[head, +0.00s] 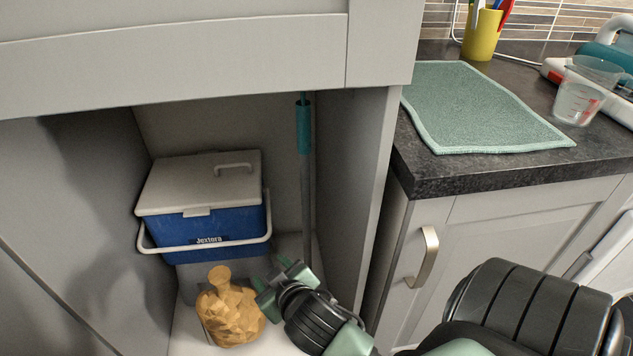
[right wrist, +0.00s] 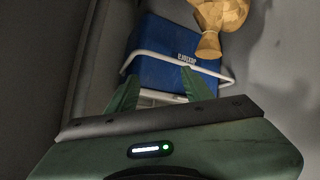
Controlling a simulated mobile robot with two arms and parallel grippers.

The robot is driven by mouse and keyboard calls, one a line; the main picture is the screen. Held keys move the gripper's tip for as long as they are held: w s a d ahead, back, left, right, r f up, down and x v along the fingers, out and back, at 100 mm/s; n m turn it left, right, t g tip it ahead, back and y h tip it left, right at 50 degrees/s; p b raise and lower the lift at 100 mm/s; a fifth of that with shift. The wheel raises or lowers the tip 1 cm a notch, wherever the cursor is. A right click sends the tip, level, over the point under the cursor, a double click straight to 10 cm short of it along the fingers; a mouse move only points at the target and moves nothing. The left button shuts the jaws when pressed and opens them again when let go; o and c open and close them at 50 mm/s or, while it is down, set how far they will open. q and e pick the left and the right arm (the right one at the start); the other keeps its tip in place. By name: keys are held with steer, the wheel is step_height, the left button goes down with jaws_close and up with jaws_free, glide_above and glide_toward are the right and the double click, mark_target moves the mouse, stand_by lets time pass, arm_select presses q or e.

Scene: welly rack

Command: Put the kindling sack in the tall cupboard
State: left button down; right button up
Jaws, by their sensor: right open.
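The kindling sack (head: 231,312) is a tan, crumpled bag with a tied neck. It stands upright on the pale floor of the tall cupboard (head: 357,160), in front of a blue cool box. My right gripper (head: 277,283) is open and empty inside the cupboard, just right of the sack's upper part in the head view. A gap between jaws and sack is hard to judge there. In the right wrist view the sack (right wrist: 222,18) lies at the top right, outside the open fingers (right wrist: 158,90). My left gripper does not show.
The blue cool box (head: 205,229) with a white lid and handle fills the cupboard's back left. A pole with a teal grip (head: 303,128) stands at the back right. The dark counter to the right bears a green mat (head: 482,105), a measuring jug (head: 583,95) and a yellow cup (head: 482,38).

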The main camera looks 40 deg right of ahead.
steer(key=s+a+f+g+y, duration=0.1)
steer(key=s+a+f+g, duration=0.1)
steer(key=s, duration=0.7)
steer(key=s+a+f+g+y, duration=0.1)
steer(key=s+f+g+y, duration=0.1)
steer(key=s+f+g, duration=0.3)
steer(key=s, duration=0.3)
steer(key=shift+s+a+n, duration=0.35)
steer(key=shift+s+n, duration=0.05)
